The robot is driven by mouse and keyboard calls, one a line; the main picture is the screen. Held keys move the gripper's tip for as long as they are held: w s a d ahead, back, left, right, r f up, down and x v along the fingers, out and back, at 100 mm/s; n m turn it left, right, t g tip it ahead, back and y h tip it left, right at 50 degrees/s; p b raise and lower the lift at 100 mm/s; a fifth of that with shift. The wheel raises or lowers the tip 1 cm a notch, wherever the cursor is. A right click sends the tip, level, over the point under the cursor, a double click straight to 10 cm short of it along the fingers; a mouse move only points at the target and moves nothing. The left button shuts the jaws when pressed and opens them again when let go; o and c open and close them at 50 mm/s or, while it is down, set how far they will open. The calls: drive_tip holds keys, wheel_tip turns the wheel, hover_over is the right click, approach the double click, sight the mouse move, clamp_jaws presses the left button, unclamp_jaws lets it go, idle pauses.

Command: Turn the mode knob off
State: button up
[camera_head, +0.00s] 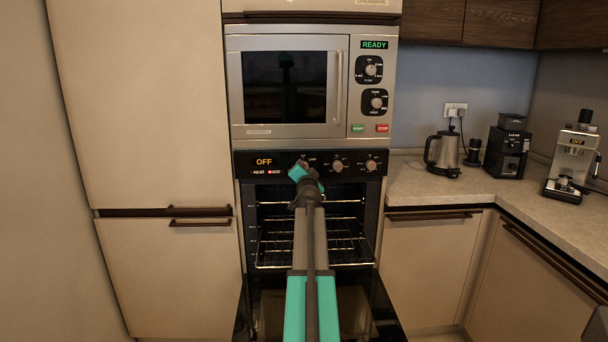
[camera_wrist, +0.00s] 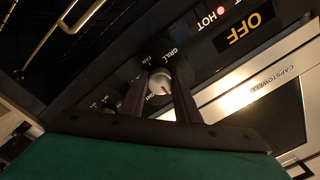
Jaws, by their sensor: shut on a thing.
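The mode knob (camera_wrist: 160,82) is a light round knob on a dark dial, with GRILL, FAN and what looks like LIGHT printed around it. It is the leftmost knob on the oven's black control panel. My gripper (camera_wrist: 160,86) is shut on it, one finger on each side. In the head view my gripper (camera_head: 303,167) reaches the panel and hides most of this knob. The oven display (camera_head: 264,162) reads OFF, and it also shows in the wrist view (camera_wrist: 245,28) with a red light beside HOT. The knob's exact pointer direction is hard to read.
Two more oven knobs sit to the right, a middle one (camera_head: 337,166) and a right one (camera_head: 371,165). The oven door (camera_head: 358,306) is down below my arm, with racks (camera_head: 340,243) showing inside. A microwave (camera_head: 290,130) is above. The counter holds a kettle and coffee machines.

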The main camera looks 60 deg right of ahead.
idle(0.4)
drive_tip(key=o, duration=1)
drive_tip(key=shift+o, duration=0.2)
drive_tip(key=shift+s+a, duration=0.15)
drive_tip(key=v, duration=1.3)
drive_tip(key=shift+s, duration=0.2)
drive_tip(key=shift+a, duration=0.1)
